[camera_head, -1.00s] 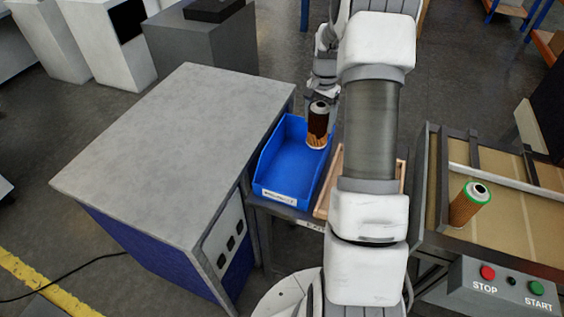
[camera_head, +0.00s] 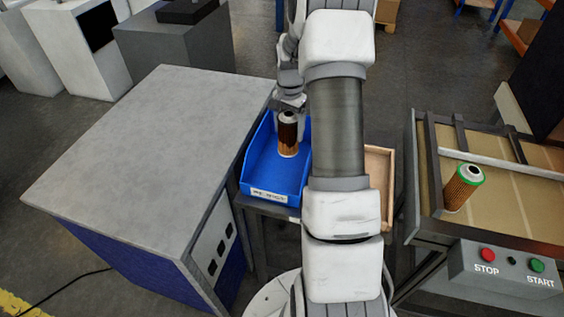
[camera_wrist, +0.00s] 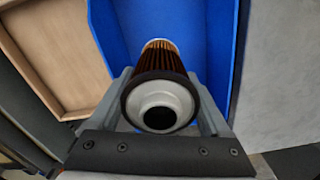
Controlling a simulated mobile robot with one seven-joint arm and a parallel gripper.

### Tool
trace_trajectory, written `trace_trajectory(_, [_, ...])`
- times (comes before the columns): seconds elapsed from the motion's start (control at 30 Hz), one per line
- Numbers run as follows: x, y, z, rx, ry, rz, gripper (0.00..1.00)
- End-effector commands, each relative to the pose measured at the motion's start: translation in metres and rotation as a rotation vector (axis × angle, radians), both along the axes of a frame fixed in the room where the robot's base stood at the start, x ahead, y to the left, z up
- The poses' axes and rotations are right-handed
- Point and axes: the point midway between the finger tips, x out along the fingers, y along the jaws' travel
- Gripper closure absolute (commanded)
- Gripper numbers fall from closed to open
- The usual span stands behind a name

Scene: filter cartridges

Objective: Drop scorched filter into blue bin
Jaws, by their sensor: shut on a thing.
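The scorched filter (camera_head: 288,138) is a cylinder with a dark, blackened upper part and an orange-brown lower part. It hangs upright over the blue bin (camera_head: 262,178) in the head view; whether its lower end touches the bin floor I cannot tell. My gripper (camera_head: 290,108) is shut on its upper end. In the wrist view the filter (camera_wrist: 160,95) sits between my fingers, its grey end cap with a dark hole facing the camera, with the blue bin (camera_wrist: 208,50) behind it. The bin carries a white label on its front.
A wooden tray (camera_head: 388,190) stands right of the bin, partly hidden by my arm. A grey-topped cabinet (camera_head: 150,150) is close on the left. A green-rimmed filter (camera_head: 462,188) stands on the conveyor at right, behind the STOP/START box (camera_head: 505,270).

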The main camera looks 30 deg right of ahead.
Motion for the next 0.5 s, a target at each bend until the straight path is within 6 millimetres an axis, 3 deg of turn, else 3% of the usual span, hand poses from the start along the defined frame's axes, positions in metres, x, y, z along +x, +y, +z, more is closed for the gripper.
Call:
trace_trajectory(0.1, [0.0002,0.0001,-0.0120,0.000,-0.001,-0.001,0.80])
trace_trajectory(0.4, [0.0003,0.0001,-0.0127,0.000,-0.001,-0.001,0.80])
trace_trajectory(0.43, [0.0003,0.0000,-0.0126,0.000,-0.001,-0.001,0.14])
trace_trajectory(0.5, [0.0002,0.0000,-0.0126,0.000,-0.001,-0.001,0.01])
